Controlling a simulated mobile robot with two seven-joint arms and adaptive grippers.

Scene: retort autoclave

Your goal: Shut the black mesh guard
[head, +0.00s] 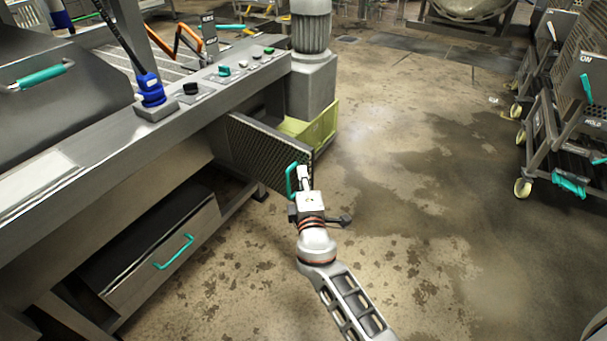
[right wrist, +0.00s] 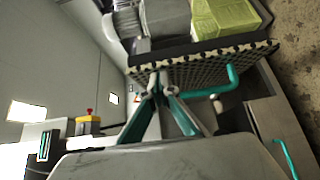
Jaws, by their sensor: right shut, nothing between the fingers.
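The black mesh guard (head: 262,150) stands open, swung out from the front of the steel machine over the floor. Its teal handle (head: 291,181) is on the near face by the free edge. My right gripper (head: 304,172) is shut and empty, with its fingertips right beside the handle, close to the guard's free edge. In the right wrist view, the shut fingers (right wrist: 157,84) lie in front of the mesh guard (right wrist: 205,73), and the teal handle (right wrist: 233,82) is to their right. I cannot tell whether they touch the mesh. My left gripper is not in view.
A yellow-green bin (head: 316,128) stands behind the guard, below a grey motor housing (head: 312,85). A drawer (head: 160,255) with a teal handle is below the machine at left. Wheeled racks (head: 560,120) stand far right. The floor (head: 430,230) between is clear.

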